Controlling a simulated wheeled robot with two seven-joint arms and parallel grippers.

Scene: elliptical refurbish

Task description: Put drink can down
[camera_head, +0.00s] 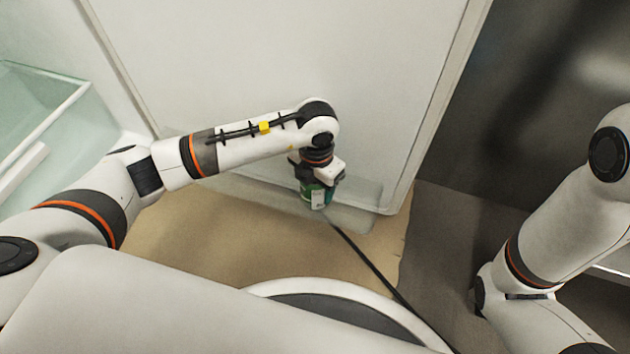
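My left gripper (320,183) points down near the middle of the view, low in front of the white door panel. It is shut around a green drink can (308,196) with a pale label patch. The can's upper part is hidden by the gripper. The can is over or at the translucent shelf (352,216) along the bottom of the door; I cannot tell whether it touches the shelf. My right arm shows at the right, but its gripper is out of view.
The white door panel (300,60) stands behind my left arm. A glass-sided drawer or shelf (50,115) is at the left. A dark grey surface (550,70) is at the right.

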